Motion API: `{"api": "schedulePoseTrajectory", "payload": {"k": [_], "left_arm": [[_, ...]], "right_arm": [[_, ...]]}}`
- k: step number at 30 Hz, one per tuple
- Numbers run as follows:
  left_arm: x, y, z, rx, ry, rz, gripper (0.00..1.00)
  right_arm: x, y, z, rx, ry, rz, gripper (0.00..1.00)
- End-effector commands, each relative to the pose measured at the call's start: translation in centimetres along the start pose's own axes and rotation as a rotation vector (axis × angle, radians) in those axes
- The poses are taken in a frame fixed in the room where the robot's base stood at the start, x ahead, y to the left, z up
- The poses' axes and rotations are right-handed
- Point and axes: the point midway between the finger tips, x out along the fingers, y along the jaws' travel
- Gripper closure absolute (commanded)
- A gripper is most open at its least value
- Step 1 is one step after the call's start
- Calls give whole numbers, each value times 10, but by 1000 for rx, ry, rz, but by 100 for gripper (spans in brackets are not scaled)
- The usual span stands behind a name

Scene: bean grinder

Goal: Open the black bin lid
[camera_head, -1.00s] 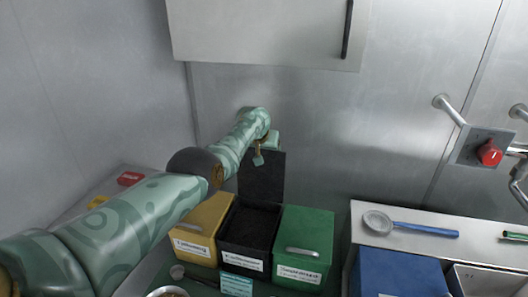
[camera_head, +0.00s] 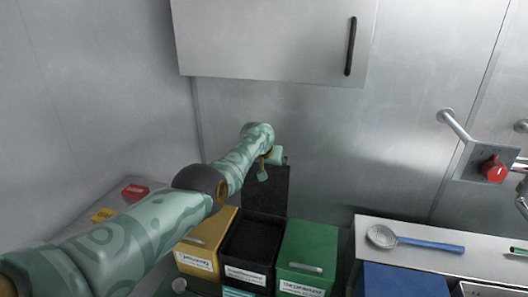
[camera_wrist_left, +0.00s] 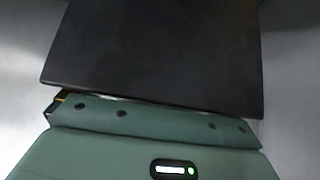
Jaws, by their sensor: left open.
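The black bin (camera_head: 251,246) stands between the yellow bin and the green bin, and its dark inside shows. Its black lid (camera_head: 266,190) stands upright at the back of the bin. My left gripper (camera_head: 268,168) is at the top of the lid, on its left side, and is open. In the left wrist view the dark lid (camera_wrist_left: 155,50) fills the space just beyond the green gripper body (camera_wrist_left: 150,120). The fingertips are not clear there, and I cannot tell if they touch the lid. My right gripper is not in view.
The yellow bin (camera_head: 212,236) and green bin (camera_head: 308,252) flank the black bin, both closed. A wall cabinet (camera_head: 270,35) hangs above. To the right, a strainer with a blue handle (camera_head: 430,244) lies on a shelf near a red knob (camera_head: 494,168). The back wall is close behind the lid.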

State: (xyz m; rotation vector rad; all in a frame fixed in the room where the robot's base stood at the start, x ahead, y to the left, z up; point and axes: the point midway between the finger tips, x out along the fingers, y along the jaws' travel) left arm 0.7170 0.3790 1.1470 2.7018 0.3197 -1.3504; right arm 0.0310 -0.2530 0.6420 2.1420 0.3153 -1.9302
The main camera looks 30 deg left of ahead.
Motion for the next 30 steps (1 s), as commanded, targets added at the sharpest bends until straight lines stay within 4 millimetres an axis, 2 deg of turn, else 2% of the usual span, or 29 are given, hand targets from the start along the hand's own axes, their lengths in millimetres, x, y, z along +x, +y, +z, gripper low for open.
{"api": "schedulePoseTrajectory", "payload": {"k": [1,8,12,21,27,30], "left_arm": [[-10,0,-5,0,1,1,2],[-37,0,-7,-2,2,1,2],[-60,0,-6,-1,0,0,2],[-112,2,-1,0,-2,2,2],[-143,2,0,0,-4,2,2],[-152,1,0,1,-5,1,2]], "right_arm": [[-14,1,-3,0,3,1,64],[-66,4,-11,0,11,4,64],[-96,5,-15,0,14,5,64],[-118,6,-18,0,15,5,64],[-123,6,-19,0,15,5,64],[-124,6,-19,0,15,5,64]]}}
